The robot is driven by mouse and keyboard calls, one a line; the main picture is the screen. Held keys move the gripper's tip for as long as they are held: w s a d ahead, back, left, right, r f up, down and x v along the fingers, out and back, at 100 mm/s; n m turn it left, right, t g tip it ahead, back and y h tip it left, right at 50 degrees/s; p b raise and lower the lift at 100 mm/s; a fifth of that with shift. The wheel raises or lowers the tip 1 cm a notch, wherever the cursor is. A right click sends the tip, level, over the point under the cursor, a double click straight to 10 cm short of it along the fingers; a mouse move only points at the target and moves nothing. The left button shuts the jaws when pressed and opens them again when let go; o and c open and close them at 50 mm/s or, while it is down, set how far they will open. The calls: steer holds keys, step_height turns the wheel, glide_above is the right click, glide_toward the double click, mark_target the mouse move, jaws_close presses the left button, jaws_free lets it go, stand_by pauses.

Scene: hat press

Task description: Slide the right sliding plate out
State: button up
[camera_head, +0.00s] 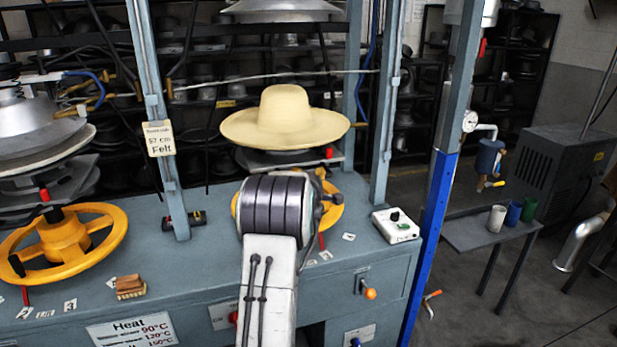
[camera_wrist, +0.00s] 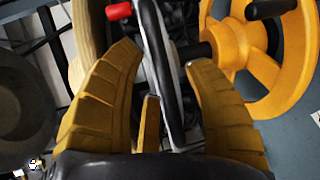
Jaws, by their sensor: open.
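The right sliding plate (camera_head: 335,163) is a grey metal plate under the straw hat (camera_head: 284,120). A red-tipped handle (camera_head: 329,153) stands at its front right. In the wrist view the plate (camera_wrist: 160,55) shows edge-on, with the red tip (camera_wrist: 118,11) near the top. My gripper (camera_wrist: 164,55) is open, with its yellow fingers on either side of the plate's edge. I cannot tell whether either finger touches it. In the head view my arm hides most of the gripper and part of the plate.
A yellow handwheel (camera_head: 331,207) is below the plate, close to my right finger in the wrist view (camera_wrist: 285,60). Blue-grey posts (camera_head: 160,120) flank the press. A white control box (camera_head: 396,226) sits at the bench's right. A second yellow wheel (camera_head: 100,222) is at left.

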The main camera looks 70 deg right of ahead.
jaws_close()
stand_by(0.5)
